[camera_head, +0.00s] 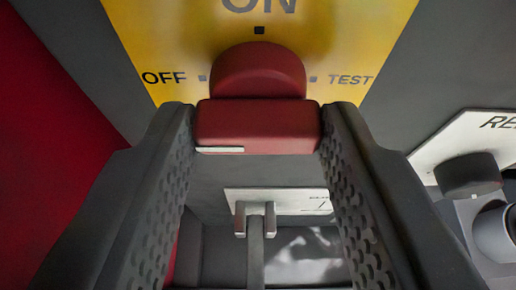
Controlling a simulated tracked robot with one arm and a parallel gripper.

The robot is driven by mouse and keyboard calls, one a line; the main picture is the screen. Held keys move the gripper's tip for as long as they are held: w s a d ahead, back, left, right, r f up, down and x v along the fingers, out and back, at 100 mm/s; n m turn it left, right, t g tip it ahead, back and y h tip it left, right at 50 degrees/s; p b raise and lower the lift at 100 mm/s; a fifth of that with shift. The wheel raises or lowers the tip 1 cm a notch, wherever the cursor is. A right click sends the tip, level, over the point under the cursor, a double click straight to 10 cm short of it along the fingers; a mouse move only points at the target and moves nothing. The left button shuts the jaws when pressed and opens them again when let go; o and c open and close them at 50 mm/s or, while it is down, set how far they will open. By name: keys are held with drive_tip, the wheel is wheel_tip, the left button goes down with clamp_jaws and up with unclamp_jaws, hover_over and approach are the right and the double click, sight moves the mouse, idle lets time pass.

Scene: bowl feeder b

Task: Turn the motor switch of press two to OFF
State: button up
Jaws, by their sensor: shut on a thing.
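The red rotary switch (258,125) sits on a yellow plate (150,30) in the upper middle of the head camera view. A white mark shows on the left half of the handle's lower edge, on the OFF side. My gripper (258,112) is shut on the handle, with one black ribbed finger against each end.
Right of my gripper is a white label (475,145), partly cut off, with a dark round knob (468,175) and a grey cylinder (496,232) below it. A dark red surface (45,130) is at the left. Dark grey panel surrounds the yellow plate.

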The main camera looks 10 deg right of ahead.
drive_tip(key=o, duration=1)
drive_tip(key=shift+p+v, duration=2.25)
drive_tip(key=shift+v, duration=4.6)
drive_tip(key=shift+f, duration=0.15)
